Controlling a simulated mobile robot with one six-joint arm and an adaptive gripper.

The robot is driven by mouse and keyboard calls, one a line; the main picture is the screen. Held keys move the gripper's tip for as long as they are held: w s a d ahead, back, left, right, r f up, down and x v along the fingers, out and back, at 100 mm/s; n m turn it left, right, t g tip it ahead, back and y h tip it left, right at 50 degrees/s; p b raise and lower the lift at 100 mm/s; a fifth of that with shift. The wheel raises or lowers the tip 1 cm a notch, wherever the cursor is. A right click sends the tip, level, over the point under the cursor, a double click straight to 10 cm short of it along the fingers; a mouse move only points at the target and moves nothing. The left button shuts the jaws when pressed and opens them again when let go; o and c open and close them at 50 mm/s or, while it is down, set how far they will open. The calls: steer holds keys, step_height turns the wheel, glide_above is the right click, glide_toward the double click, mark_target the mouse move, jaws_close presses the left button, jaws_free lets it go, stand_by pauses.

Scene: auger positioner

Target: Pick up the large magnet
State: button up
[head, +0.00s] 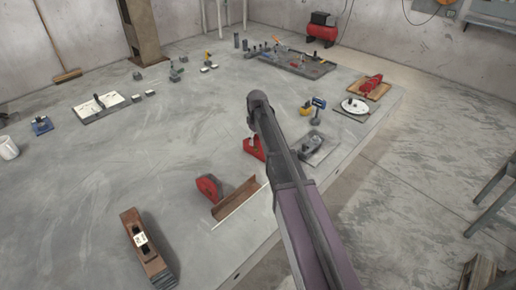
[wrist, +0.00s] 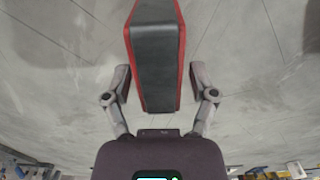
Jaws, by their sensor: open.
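A large red block with a dark grey face, which looks like the large magnet (wrist: 155,60), fills the upper middle of the wrist view. My gripper (wrist: 159,82) is open, with one finger on each side of the block's near end. Small gaps show between the fingers and the block's sides. In the head view a red piece (head: 253,148) shows beside my arm, partly hidden by it. Another red block (head: 208,187) stands to its lower left. My fingers are hidden in the head view, and I cannot tell for sure which red piece lies between them.
A brown angle bar (head: 236,198) lies beside the lower-left red block. A wooden plane-like tool (head: 147,250) lies at the front. A grey plate with a part (head: 318,148) is right of my arm, near the table edge. The table's left middle is clear.

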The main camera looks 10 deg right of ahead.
stand_by(0.4)
jaws_close()
steer(key=shift+w+r+p, duration=0.1)
steer(key=shift+r+p, duration=0.2)
step_height(320, 180, up, 9)
steer(key=p, duration=0.9)
steer(key=shift+r, duration=0.2)
stand_by(0.8)
